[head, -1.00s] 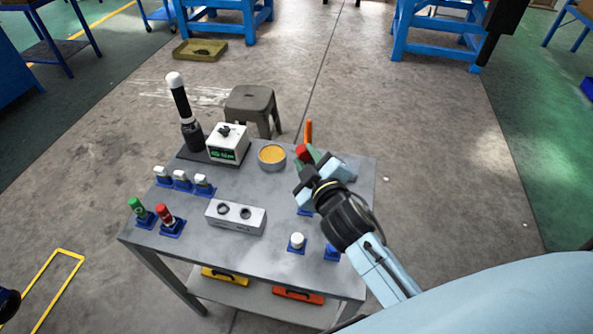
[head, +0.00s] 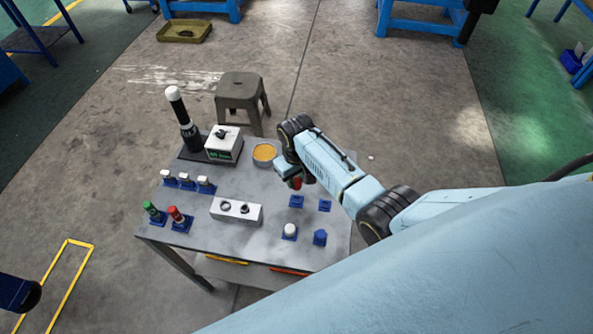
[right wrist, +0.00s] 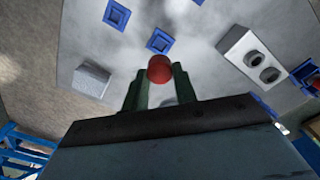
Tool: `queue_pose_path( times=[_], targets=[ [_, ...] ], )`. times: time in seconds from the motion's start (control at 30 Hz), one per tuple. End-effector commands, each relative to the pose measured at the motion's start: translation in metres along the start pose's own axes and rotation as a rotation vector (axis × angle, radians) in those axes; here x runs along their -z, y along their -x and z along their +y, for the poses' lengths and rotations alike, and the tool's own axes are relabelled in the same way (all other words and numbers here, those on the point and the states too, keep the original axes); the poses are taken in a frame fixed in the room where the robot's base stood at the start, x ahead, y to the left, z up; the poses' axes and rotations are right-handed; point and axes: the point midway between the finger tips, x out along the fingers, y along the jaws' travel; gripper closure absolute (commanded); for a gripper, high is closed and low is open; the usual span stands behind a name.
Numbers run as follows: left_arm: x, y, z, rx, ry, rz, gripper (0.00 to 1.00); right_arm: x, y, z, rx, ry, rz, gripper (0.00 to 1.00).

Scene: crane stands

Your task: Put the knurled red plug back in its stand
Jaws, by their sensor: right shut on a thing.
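My right gripper (head: 293,180) is shut on a red plug (head: 297,184) above the right half of the grey table (head: 265,190). In the right wrist view, the plug's round red end (right wrist: 160,68) shows between the dark green fingers (right wrist: 160,90). An empty blue stand (head: 296,202) lies just below the plug in the head view; it also shows in the right wrist view (right wrist: 160,41), slightly beyond the plug. A second empty blue stand (head: 325,206) is to its right. The plug is apart from both; its knurling is too small to tell.
A white-topped plug (head: 289,229) and a blue piece (head: 320,237) stand nearer the front. A block with two holes (head: 236,210), another red plug (head: 174,213), a green plug (head: 150,208) and several white plugs (head: 186,180) are leftward.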

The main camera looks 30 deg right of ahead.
Motion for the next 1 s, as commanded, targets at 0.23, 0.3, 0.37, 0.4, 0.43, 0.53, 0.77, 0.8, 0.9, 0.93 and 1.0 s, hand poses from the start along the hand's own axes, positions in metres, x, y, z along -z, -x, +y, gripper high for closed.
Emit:
queue_pose_path(
  times=[0.23,0.3,0.37,0.4,0.43,0.53,0.77,0.8,0.9,0.93,1.0],
  targets=[
    [-0.002,0.001,0.000,0.000,0.000,-0.003,0.44,-0.001,0.000,-0.001,0.007,-0.003,-0.006,1.00],
    [-0.002,0.001,0.000,0.000,0.001,-0.003,0.44,-0.001,0.000,-0.001,0.006,-0.003,-0.005,1.00],
    [-0.002,0.001,0.000,0.000,0.001,-0.003,0.44,-0.001,0.000,-0.001,0.006,-0.002,-0.005,1.00],
    [-0.002,0.001,0.000,0.000,0.001,-0.003,0.44,-0.001,0.001,-0.001,0.006,-0.001,-0.005,1.00],
    [-0.002,0.002,0.000,0.000,0.001,-0.003,0.44,-0.001,0.001,-0.001,0.005,0.001,-0.005,1.00],
    [-0.001,0.006,0.000,0.000,0.001,-0.003,0.44,-0.001,0.004,-0.001,0.005,0.012,-0.006,1.00],
    [-0.003,-0.008,0.001,0.000,0.001,-0.004,0.44,-0.001,-0.014,-0.001,0.005,0.018,-0.005,1.00],
    [-0.003,-0.011,0.001,0.000,0.001,-0.004,0.44,-0.001,-0.018,-0.001,0.005,0.017,-0.005,1.00],
    [-0.004,-0.018,0.001,0.000,0.001,-0.003,0.44,-0.001,-0.028,-0.001,0.005,0.018,-0.006,1.00],
    [-0.004,-0.020,0.001,0.000,0.000,-0.003,0.44,-0.001,-0.031,-0.001,0.005,0.018,-0.005,1.00],
    [-0.004,-0.026,0.001,0.000,0.000,-0.003,0.44,0.000,-0.038,-0.001,0.005,0.018,-0.005,1.00]
  ],
)
